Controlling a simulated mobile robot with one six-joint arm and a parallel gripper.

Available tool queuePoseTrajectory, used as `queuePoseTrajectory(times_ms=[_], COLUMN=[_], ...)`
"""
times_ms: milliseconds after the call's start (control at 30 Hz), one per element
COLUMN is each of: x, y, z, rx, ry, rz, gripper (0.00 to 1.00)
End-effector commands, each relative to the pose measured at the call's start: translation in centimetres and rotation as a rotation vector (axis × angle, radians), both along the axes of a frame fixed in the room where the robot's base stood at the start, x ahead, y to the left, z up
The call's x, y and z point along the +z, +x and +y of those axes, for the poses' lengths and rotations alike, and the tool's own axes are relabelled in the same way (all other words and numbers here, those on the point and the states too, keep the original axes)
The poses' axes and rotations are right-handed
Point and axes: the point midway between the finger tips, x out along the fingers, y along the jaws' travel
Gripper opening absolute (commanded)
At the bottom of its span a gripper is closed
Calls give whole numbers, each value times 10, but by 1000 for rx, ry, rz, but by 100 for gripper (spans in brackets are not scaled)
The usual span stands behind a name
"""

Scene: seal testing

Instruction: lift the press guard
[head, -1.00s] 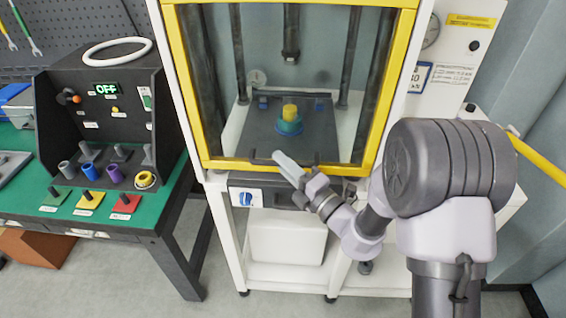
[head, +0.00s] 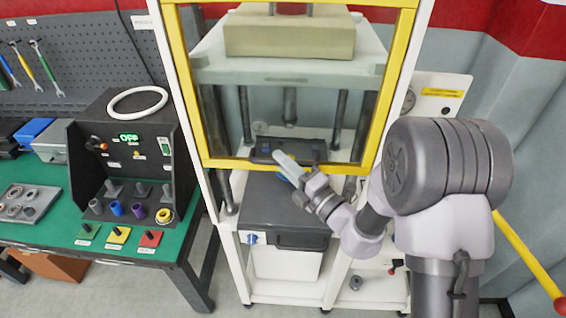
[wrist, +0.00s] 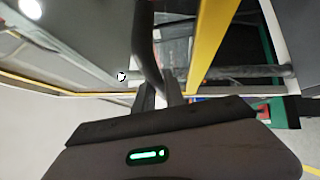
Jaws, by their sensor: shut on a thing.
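The press guard (head: 205,125) is a clear panel in a yellow frame on the front of the white press. Its bottom bar (head: 225,163) now stands above the dark press bed (head: 262,200), leaving a gap below the guard. My gripper (head: 283,160) is at the middle of that bottom bar, where the handle is mostly hidden by it. In the wrist view, my gripper (wrist: 160,92) is shut on the dark guard handle (wrist: 147,45). A yellow frame bar (wrist: 210,45) runs beside it. The part on the bed is largely hidden behind my gripper.
A green bench (head: 110,240) with a black test console (head: 125,150) reading OFF stands to the left. A white ring (head: 138,99) lies on the console. Wrenches hang on the pegboard (head: 100,50) behind. A yellow bar (head: 530,262) slants at the right.

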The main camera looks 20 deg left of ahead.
Motion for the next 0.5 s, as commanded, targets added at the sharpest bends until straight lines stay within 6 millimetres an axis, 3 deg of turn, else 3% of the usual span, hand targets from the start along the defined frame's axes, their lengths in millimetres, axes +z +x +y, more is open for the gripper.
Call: queuePoseTrajectory(times_ms=[33,133,500], x=[21,34,37], y=[0,0,0], z=[0,0,0], rx=[-1,-1,-1], ry=[1,1,1], rz=[0,0,1], gripper=[0,0,0])
